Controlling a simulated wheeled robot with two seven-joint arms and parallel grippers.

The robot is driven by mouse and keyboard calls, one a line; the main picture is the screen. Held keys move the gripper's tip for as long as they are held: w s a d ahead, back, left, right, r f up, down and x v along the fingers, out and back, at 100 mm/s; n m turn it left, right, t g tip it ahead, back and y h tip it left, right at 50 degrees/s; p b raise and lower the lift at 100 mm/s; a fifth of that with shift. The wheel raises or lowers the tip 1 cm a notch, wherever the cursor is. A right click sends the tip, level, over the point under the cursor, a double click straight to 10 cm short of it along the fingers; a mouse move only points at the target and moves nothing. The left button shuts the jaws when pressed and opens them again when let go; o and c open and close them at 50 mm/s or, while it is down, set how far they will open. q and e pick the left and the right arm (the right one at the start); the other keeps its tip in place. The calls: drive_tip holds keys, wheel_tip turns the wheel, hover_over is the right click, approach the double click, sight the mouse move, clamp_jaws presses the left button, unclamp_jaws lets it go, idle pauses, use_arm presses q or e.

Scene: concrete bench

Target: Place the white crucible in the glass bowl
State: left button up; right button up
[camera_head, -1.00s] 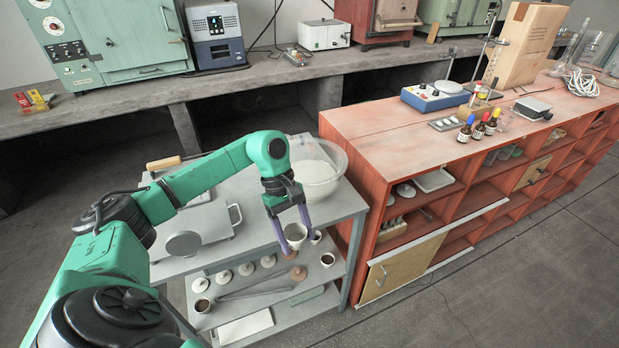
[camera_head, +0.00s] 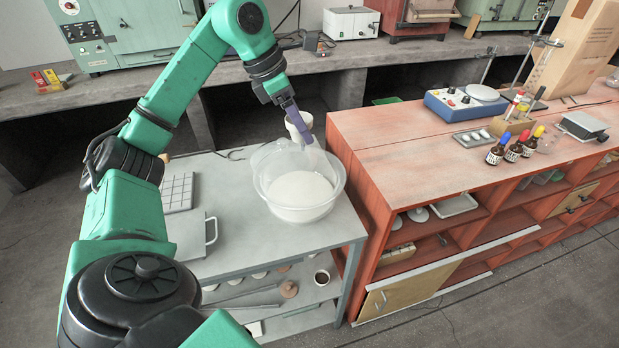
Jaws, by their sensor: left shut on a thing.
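The white crucible (camera_head: 296,119) is held in my left gripper (camera_head: 293,116), which is shut on it. It is above the far side of the glass bowl (camera_head: 268,181), near the rim. The clear bowl stands on the top of the grey cart (camera_head: 240,265) and has white contents or a white base inside. I cannot tell whether the crucible touches the bowl. One gripper finger and part of the crucible hide each other. My right gripper does not show.
The red shelf unit (camera_head: 380,170) stands right of the cart, with a blue hotplate (camera_head: 460,106) and dropper bottles (camera_head: 515,150) on top. A metal plate with a handle (camera_head: 190,235) lies on the cart. A brown-filled cup (camera_head: 322,277) is on the lower shelf.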

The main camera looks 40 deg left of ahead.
use_arm(q)
drive_tip(key=f+b, duration=0.1)
drive_tip(key=f, duration=0.3)
drive_tip(key=f+b, duration=0.2)
drive_tip(key=f, duration=0.2)
drive_tip(key=f+b, duration=0.1)
drive_tip(key=f, duration=0.3)
drive_tip(key=shift+s, duration=0.35)
wheel_tip(320, 180, down, 4)
drive_tip(key=shift+s+r+b, duration=0.1)
drive_tip(key=shift+r+b, duration=0.05)
drive_tip(key=shift+b, duration=0.75)
drive_tip(key=shift+f, duration=0.3)
drive_tip(key=o, duration=1.4)
drive_tip(key=shift+c, duration=0.2)
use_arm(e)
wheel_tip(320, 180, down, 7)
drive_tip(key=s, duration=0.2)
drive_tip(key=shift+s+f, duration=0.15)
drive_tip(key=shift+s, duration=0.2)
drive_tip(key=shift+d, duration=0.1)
